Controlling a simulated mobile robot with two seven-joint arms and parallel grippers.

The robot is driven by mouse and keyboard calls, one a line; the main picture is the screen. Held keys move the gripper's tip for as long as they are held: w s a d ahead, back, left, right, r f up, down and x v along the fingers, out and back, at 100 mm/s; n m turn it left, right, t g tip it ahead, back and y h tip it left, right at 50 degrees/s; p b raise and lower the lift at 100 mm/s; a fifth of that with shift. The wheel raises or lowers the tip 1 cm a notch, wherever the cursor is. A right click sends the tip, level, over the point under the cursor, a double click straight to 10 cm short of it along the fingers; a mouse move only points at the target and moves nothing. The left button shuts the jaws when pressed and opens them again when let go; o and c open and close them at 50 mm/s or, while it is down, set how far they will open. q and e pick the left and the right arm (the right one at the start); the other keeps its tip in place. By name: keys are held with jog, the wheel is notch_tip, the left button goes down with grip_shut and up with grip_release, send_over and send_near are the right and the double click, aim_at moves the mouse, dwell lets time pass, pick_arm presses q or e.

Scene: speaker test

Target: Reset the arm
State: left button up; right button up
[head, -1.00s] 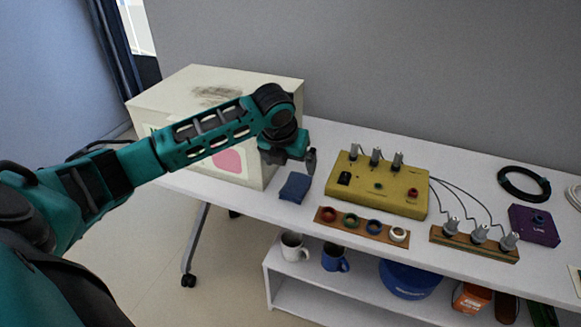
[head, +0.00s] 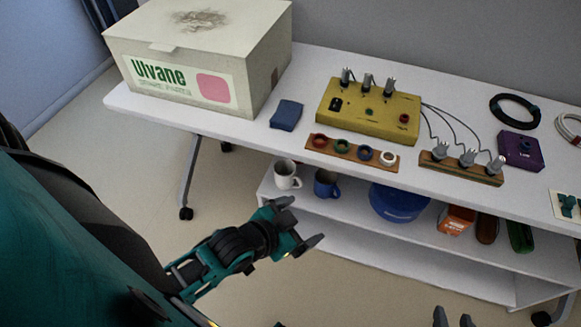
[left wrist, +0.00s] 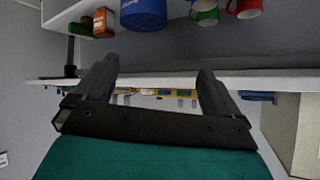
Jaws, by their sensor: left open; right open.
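My left gripper (head: 298,222) is open and empty in the head view. It is in front of the white table and lower than its top, over the floor. In the left wrist view its two dark fingers (left wrist: 152,85) are spread apart with nothing between them. My right gripper (head: 453,318) shows only as two dark fingertips at the bottom edge of the head view. They are apart, with nothing seen between them; the rest of that arm is out of frame.
The white table (head: 330,65) bears a large box (head: 190,95), a blue block (head: 286,115), a yellow device (head: 385,125), a ring strip (head: 335,148) and a plug strip (head: 445,168). A shelf (head: 340,235) below holds mugs (head: 287,176) and a blue tub (head: 398,203). Floor (head: 310,290) is clear.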

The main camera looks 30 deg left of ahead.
pick_arm(q)
jog(key=shift+s+a+f+n, duration=0.15)
jog(key=shift+s+f+n, duration=0.05)
jog(key=shift+s+n, duration=0.4)
jog(key=shift+s+a+f+n, duration=0.1)
jog(key=shift+s+f+n, duration=0.05)
jog(key=shift+s+n, duration=0.45)
jog(key=shift+y, duration=0.3)
jog(key=shift+r+p, duration=0.7)
jog(key=shift+r, duration=0.05)
